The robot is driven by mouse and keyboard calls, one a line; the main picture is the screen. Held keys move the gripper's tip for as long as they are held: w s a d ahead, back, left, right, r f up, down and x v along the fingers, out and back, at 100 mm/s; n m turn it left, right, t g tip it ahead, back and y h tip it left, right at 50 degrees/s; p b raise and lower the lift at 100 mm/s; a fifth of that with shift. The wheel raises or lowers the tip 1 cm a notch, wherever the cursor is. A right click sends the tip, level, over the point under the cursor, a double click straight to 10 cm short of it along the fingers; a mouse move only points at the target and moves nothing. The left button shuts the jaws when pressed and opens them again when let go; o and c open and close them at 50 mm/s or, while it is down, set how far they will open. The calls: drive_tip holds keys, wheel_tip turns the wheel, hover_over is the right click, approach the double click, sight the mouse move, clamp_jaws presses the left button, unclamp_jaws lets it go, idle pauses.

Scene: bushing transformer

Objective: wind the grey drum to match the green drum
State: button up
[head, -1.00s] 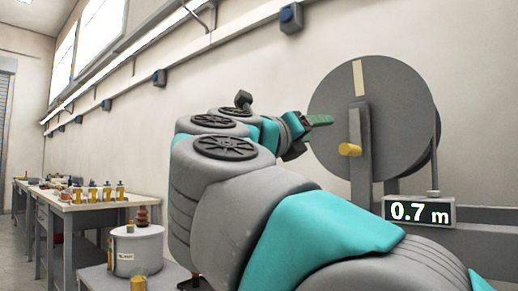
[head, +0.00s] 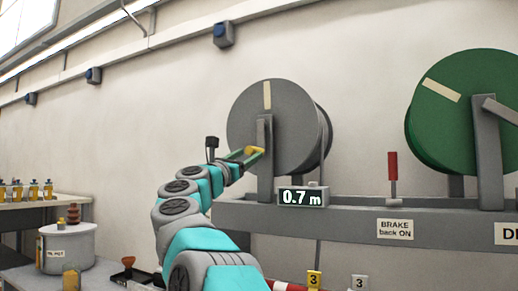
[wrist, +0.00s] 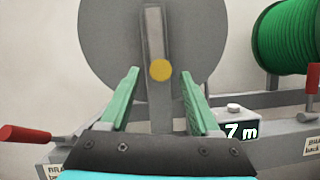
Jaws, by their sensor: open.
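The grey drum (head: 295,125) stands on its frame with its cream mark (head: 267,95) at the top. It also shows in the wrist view (wrist: 105,40). The display box (head: 303,196) below it reads 0.7 m. My gripper (head: 252,156) is at the drum's yellow crank knob. In the wrist view my gripper (wrist: 159,72) is open, with a green finger on each side of the yellow knob (wrist: 161,70) and gaps showing. The green drum (head: 480,85) is at the right, its cream mark (head: 441,90) at upper left. It also shows in the wrist view (wrist: 290,45).
A red brake lever (head: 392,166) stands between the drums above a "BRAKE back ON" label (head: 395,229). Another red lever (wrist: 25,135) is at lower left in the wrist view. A grey pot (head: 68,247) stands at lower left.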

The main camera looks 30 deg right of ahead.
sight(260, 148)
drive_tip(key=p+x, duration=0.3)
drive_tip(key=x, duration=0.4)
clamp_jaws()
idle(0.5)
drive_tip(key=shift+d, duration=0.1)
idle(0.8)
